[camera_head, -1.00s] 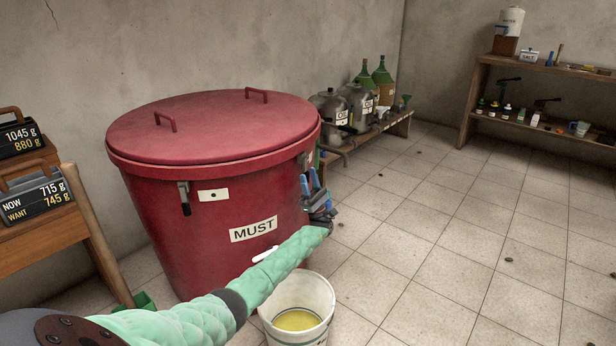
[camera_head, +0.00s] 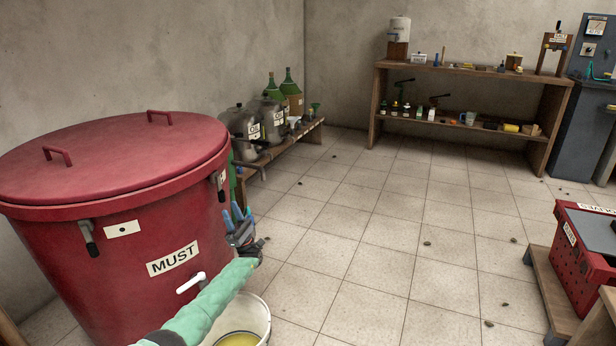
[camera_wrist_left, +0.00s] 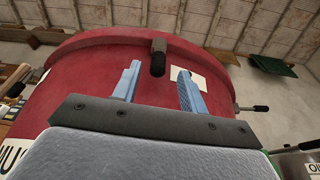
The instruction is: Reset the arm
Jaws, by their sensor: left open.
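My left arm in its pale green sleeve reaches in from the bottom of the head view. My left gripper (camera_head: 237,215) is at its end, beside the right side of the red vat marked MUST (camera_head: 120,270). In the left wrist view the two blue fingers of the left gripper (camera_wrist_left: 159,90) stand apart with nothing between them. The red vat wall (camera_wrist_left: 90,75) and a black latch fill the view behind them. My right gripper is in no view.
A white bucket (camera_head: 262,322) with yellow liquid stands below my left arm. Steel cans (camera_head: 242,125) and green bottles stand on a low bench. A wooden shelf (camera_head: 470,75) is at the back. A red crate (camera_head: 566,262) is at right. The tiled floor between is open.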

